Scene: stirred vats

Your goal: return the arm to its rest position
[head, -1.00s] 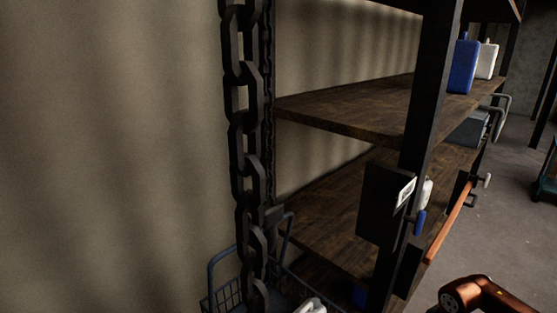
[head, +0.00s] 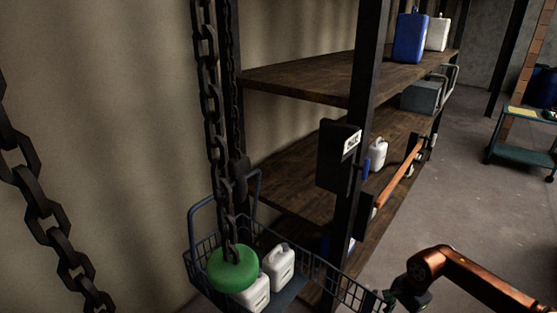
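My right arm (head: 450,262), copper-coloured, comes in from the lower right. Its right gripper (head: 376,302) is at the bottom edge beside the right end of the wire basket. It is dark, small and partly cut off, so I cannot tell whether it is open or shut, or whether it touches the basket. My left arm and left gripper are not in view.
A blue wire basket (head: 318,273) holds white jugs (head: 279,267). A green ball (head: 233,268) hangs on a heavy chain (head: 215,130) over it. A wooden shelf rack (head: 310,80) stands behind. Open floor (head: 450,190) lies right, with a green cart (head: 521,153) beyond.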

